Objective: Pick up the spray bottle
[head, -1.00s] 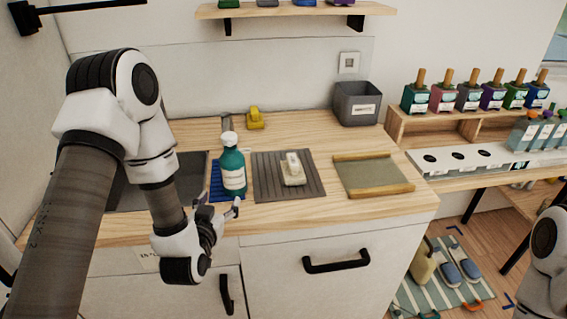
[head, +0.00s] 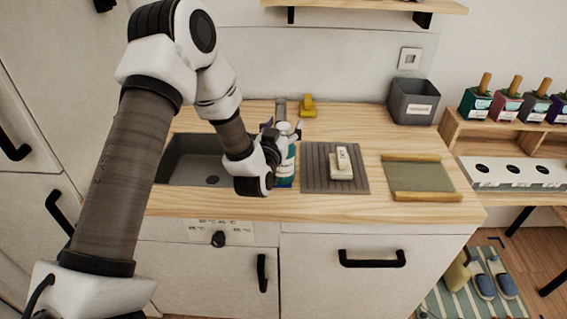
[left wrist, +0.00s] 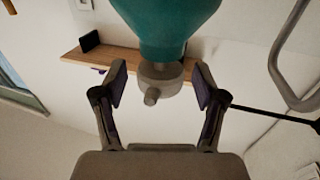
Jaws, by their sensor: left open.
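The spray bottle (head: 287,165) is teal with a pale label and a pale top. It stands upright on the wooden counter, just right of the sink. My left gripper (head: 272,142) is at its upper left side and hides part of it. In the left wrist view the bottle's teal body (left wrist: 168,28) shows upside down, with its grey top and small nozzle below. My open left gripper (left wrist: 160,84) has one finger on each side of that grey top, with gaps visible. My right gripper is out of view.
A grey ridged mat (head: 314,181) with a white item (head: 341,166) lies right of the bottle. A yellow object (head: 307,107) stands behind, a grey bin (head: 413,107) at the back right. A green-grey tray (head: 419,178) lies further right. The sink (head: 185,165) is left.

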